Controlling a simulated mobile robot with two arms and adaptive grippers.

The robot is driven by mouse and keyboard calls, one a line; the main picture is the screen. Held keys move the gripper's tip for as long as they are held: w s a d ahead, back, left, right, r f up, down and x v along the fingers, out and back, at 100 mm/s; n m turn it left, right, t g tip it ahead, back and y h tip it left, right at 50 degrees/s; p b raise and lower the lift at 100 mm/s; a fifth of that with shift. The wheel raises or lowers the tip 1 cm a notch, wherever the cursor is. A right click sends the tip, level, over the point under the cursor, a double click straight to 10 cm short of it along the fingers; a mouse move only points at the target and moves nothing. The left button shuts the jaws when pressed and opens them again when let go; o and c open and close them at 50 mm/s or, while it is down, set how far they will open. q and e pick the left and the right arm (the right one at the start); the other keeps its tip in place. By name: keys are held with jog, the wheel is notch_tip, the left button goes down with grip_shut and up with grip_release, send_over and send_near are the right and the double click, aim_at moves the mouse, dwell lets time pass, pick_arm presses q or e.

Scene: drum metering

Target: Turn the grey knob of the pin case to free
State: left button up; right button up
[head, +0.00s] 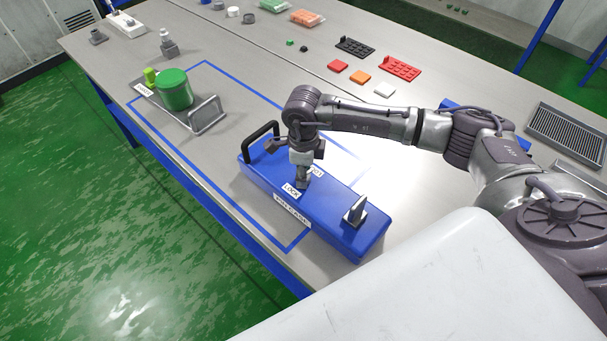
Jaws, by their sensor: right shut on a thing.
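The blue pin case (335,215) lies on the table inside a blue taped outline. It has a black handle (262,138) at its left end, a white LOCK label (291,189) on top and a long label (292,212) near its front edge. My right gripper (303,178) points down onto the top of the case beside the LOCK label. It is shut on the grey knob, which is mostly hidden by the fingers, so its angle cannot be read. A second label (316,172) is partly covered by the gripper. My left gripper is out of view.
An upright grey metal piece (356,210) stands at the case's right end. A tray with a green drum (174,89) and a grey handle stands to the left. Red (400,68) and black racks (355,47) and small coloured blocks lie farther back. My arm spans the right side.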

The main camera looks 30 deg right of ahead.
jog(key=m+b, duration=0.2)
jog(key=m, duration=0.2)
jog(key=shift+f, duration=0.1)
jog(key=m+b, duration=0.2)
jog(key=m, duration=0.2)
jog(key=m+b, duration=0.1)
jog(key=m, duration=0.2)
jog(key=shift+m, duration=0.4)
jog(key=shift+w+m+b, duration=0.1)
jog(key=shift+m+b, duration=0.3)
jog(key=shift+m, duration=1.3)
jog(key=o, duration=1.1)
jog(key=shift+o, duration=0.2)
notch_tip(320, 180, up, 12)
